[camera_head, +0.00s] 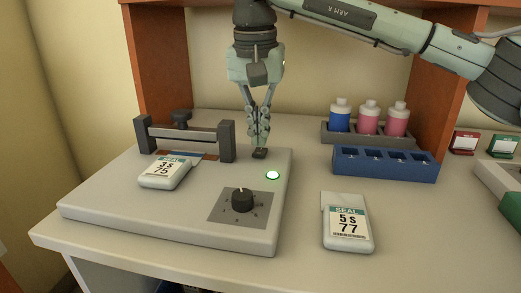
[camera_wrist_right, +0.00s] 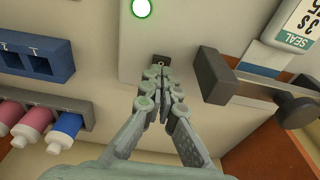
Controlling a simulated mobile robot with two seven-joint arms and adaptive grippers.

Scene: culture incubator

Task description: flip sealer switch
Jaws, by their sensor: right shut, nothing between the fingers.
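The sealer (camera_head: 110,210) is a flat pale grey box with a raised sealing bar (camera_head: 184,135) across its back left. The small dark switch (camera_head: 259,154) sits near its back right corner and also shows in the wrist view (camera_wrist_right: 160,63). A green light (camera_head: 272,175) glows in front of the switch. A black dial (camera_head: 242,200) is at the front right. My right gripper (camera_head: 259,145) points down with its fingers shut and empty; its tips are at the switch. I cannot tell whether they touch it. In the wrist view the fingertips (camera_wrist_right: 160,78) partly cover the switch. My left gripper is not seen.
A pouch marked 3 S 75 (camera_head: 165,172) lies on the sealer by the bar. A pouch marked 5 S 77 (camera_head: 347,222) lies on the table to the right. A blue rack (camera_head: 385,165) and a grey tray of capped bottles (camera_head: 335,134) stand at the back right.

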